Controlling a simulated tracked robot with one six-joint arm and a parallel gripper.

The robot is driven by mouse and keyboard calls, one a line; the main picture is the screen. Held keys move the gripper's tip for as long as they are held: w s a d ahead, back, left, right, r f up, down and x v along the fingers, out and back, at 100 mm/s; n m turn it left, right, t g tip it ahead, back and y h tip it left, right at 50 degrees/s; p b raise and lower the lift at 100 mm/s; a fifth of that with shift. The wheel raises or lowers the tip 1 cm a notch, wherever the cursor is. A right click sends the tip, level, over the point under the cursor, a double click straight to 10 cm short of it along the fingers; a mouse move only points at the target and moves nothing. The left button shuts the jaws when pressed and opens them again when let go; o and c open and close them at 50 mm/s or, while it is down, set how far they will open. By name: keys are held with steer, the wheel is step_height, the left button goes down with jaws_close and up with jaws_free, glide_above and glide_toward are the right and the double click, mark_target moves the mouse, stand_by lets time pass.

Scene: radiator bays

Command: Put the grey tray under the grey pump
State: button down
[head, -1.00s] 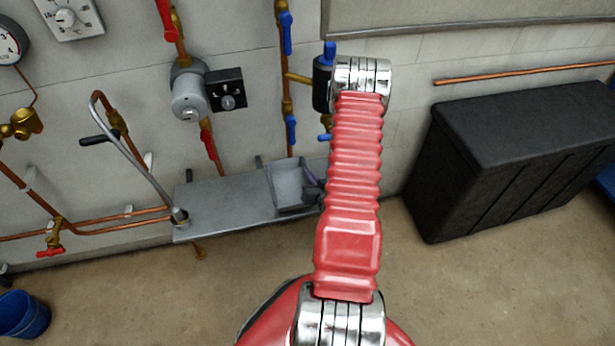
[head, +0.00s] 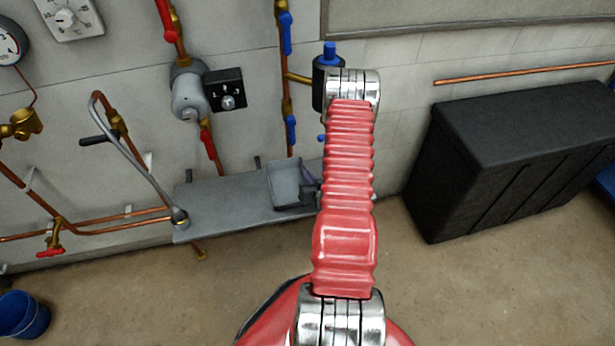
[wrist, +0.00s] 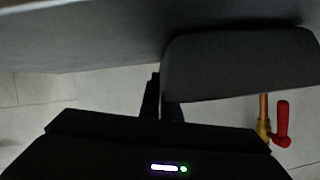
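The grey pump (head: 190,95) is a rounded body on the wall pipe in the head view, with a black control box at its right. The grey tray (head: 286,182) is on the grey shelf (head: 225,205), towards its right end, to the right of and below the pump. My gripper (head: 309,185) is at the tray's right side, largely hidden behind my red arm. In the wrist view a dark grey panel, apparently the tray (wrist: 240,70), lies right at my dark fingers (wrist: 163,95). I cannot tell whether they are clamped on its wall or only around it.
Pipes with red and blue valve levers (head: 291,130) run above the shelf. A black chest (head: 510,155) stands at right. The shelf's middle is clear.

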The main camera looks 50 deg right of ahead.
steer(key=shift+f, duration=0.15)
steer(key=c, duration=2.4)
jaws_free()
steer(key=shift+c, duration=0.2)
steer(key=o, duration=0.4)
steer(key=shift+o, duration=0.2)
steer(key=v, duration=1.2)
